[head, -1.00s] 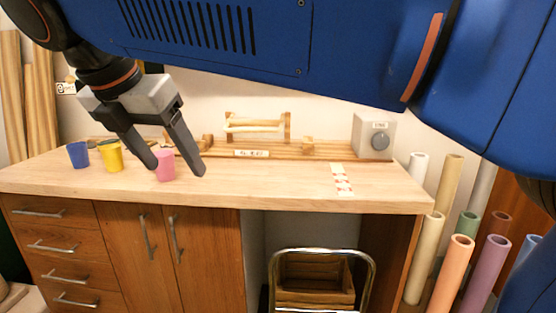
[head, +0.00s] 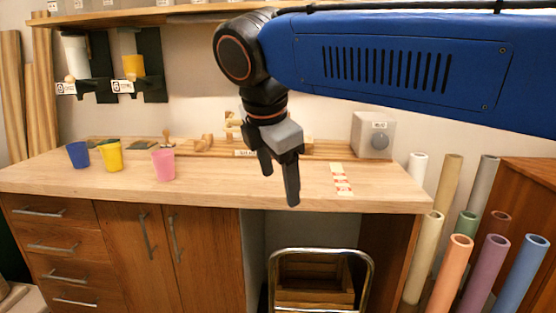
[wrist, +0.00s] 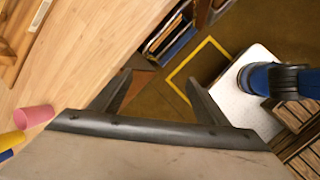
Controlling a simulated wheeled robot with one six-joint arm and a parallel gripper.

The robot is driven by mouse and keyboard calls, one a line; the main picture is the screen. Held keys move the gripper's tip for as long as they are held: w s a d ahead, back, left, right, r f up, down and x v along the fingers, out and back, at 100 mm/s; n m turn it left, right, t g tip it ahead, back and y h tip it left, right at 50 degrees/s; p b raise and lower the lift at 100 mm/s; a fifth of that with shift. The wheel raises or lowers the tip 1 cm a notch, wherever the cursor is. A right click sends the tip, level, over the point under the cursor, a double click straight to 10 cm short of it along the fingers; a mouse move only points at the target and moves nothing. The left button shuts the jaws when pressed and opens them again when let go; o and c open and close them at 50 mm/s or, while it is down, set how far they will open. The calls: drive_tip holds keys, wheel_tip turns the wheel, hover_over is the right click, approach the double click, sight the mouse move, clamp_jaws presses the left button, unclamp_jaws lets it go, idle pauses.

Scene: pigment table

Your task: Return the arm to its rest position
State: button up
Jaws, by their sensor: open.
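My gripper (head: 279,182) hangs pointing down near the front edge of the wooden table, right of the cups in the head view. Its two fingers are apart with nothing between them. The fingers also show apart in the wrist view (wrist: 160,100), with floor and the table edge beyond them. My blue arm reaches in from the right at the top of the head view. A pink cup (head: 163,165), a yellow cup (head: 110,156) and a blue cup (head: 78,155) stand upright at the table's left. The pink cup (wrist: 33,117) also shows at the wrist view's left edge.
A grey box with a dial (head: 373,136) stands at the table's back right. A red-and-white strip (head: 341,179) lies on the tabletop (head: 225,180). Several coloured rolls (head: 460,262) stand at the right. A step stool (head: 320,254) is in front. Two dispensers hang on the back wall.

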drive_tip(key=d+f+m, duration=0.6)
drive_tip(key=d, duration=0.6)
drive_tip(key=s+d+f+m, duration=0.6)
drive_tip(key=d+f+m, duration=0.2)
drive_tip(key=f+m, duration=0.1)
drive_tip(key=s+d+f+m+y, duration=0.1)
drive_tip(key=s+d+f+m, duration=0.6)
drive_tip(key=d+f+m, duration=0.2)
drive_tip(key=shift+s+f, duration=0.2)
drive_tip(key=shift+f, duration=0.4)
